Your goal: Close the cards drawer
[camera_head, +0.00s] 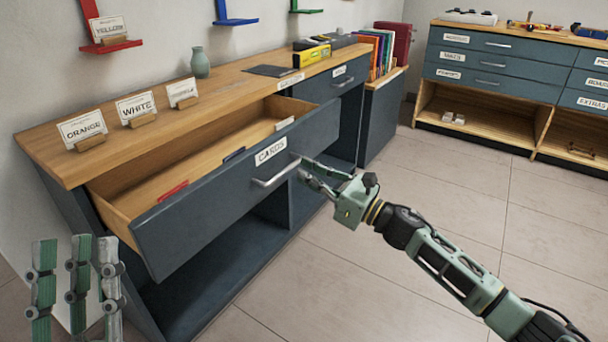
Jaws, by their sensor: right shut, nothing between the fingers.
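The cards drawer (238,190) is a wide blue-grey drawer pulled well out of the wooden-topped counter. Its front carries a CARDS label (270,151) and a metal bar handle (276,174). A red divider (172,191) and a dark blue one (234,155) show inside it. My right gripper (308,172) is shut and empty at the drawer front, by the handle's right end; I cannot tell if it touches. My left gripper (75,285) is at the lower left, in front of the counter's left end, its fingers upright and apart, with nothing between them.
The counter top (215,90) holds ORANGE, WHITE and another name card, a vase (200,62) and yellow boxes. A smaller drawer (335,82) beside the cards drawer looks closed. An open shelf lies below. A second cabinet (490,65) stands at the back right; the tiled floor between is clear.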

